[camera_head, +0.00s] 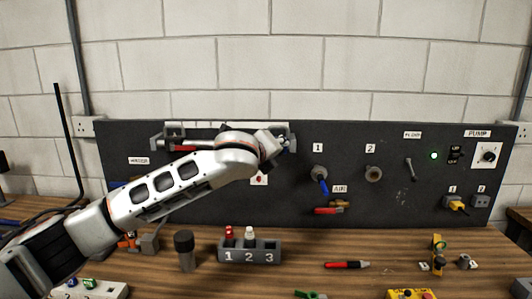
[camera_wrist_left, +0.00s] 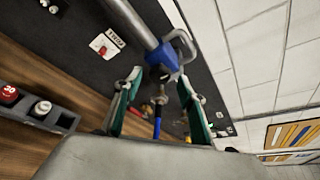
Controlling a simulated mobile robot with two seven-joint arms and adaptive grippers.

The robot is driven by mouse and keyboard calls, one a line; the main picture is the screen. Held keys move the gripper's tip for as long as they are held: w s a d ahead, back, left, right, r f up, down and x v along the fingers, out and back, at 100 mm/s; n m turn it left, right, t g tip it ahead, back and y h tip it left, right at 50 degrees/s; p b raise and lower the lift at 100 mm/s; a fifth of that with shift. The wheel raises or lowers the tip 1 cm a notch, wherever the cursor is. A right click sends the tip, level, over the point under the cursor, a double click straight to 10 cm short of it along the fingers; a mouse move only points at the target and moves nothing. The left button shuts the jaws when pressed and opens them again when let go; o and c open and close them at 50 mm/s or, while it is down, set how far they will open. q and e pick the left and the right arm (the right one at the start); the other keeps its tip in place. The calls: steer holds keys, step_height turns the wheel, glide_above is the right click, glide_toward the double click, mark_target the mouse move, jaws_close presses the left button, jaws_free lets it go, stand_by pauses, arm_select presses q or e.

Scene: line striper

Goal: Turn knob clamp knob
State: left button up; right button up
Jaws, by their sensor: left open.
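A blue clamp-like piece (camera_wrist_left: 160,62) with a grey looped part (camera_wrist_left: 181,47) sits at the end of a silver tube in the left wrist view. I cannot tell for certain which part is the clamp knob. My left gripper (camera_wrist_left: 158,88) is open, with its two teal-padded fingertips on either side of the blue piece. Contact cannot be made out. In the head view my left gripper (camera_head: 286,145) is at the right end of the panel's upper rail (camera_head: 200,124), largely hidden by my arm. My right gripper is not in view.

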arm_select(q)
steer(key=v, duration=0.9)
steer(key=shift+s, duration=0.35)
steer(key=shift+a, duration=0.15)
